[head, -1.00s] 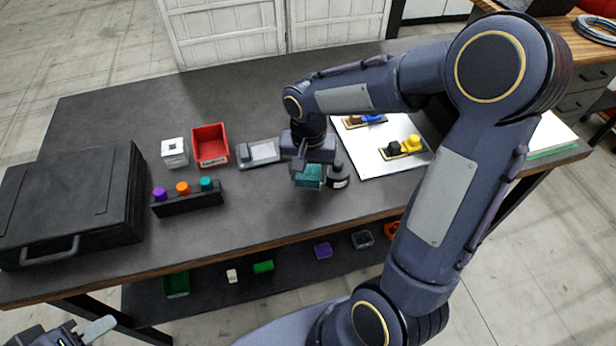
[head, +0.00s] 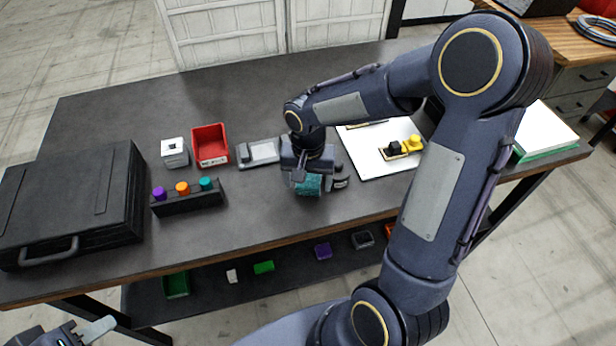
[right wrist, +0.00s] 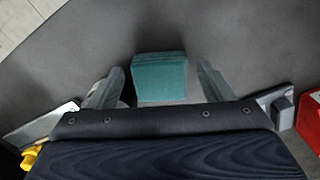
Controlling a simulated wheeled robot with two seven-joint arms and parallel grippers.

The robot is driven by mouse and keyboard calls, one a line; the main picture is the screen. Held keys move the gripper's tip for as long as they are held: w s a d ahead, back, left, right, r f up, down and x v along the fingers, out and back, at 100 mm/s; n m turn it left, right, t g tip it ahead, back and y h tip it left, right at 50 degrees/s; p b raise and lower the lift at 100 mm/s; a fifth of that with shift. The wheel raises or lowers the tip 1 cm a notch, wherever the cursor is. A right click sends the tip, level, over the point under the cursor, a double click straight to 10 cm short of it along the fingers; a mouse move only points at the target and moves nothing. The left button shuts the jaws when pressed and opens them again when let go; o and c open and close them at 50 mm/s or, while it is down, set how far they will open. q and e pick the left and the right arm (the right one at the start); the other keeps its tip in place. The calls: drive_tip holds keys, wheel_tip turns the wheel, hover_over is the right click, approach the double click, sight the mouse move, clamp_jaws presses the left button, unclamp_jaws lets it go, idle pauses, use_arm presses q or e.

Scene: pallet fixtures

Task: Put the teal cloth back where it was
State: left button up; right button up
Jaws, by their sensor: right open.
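The teal cloth (head: 309,187), a small folded block, shows on the dark table under my right gripper in the head view. In the right wrist view the cloth (right wrist: 160,78) lies between the two fingers, with a gap on each side. My right gripper (head: 307,176) is open around it; its fingers also show in the right wrist view (right wrist: 159,72). The gripper hides the cloth's upper part in the head view. My left gripper (head: 92,331) is at the bottom left corner, away from the table top, and its jaws are unclear.
A grey device (head: 260,152), a red bin (head: 210,144), a white box (head: 174,152) and a peg rack (head: 188,196) are left. A white board (head: 372,160) lies right. Table front is clear.

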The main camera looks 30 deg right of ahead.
sight(308, 183)
wheel_tip(308, 183, up, 12)
drive_tip(key=s+a+n+t+y, duration=0.2)
drive_tip(key=s, duration=0.6)
drive_tip(key=s+a+n+t+y, duration=0.1)
drive_tip(key=s+n+t, duration=0.2)
drive_tip(key=s, duration=0.5)
drive_tip(key=shift+s+a+f+n+t+y, duration=0.15)
drive_tip(key=shift+a+n+t+y, duration=0.15)
drive_tip(key=shift+a+y, duration=0.1)
idle(0.5)
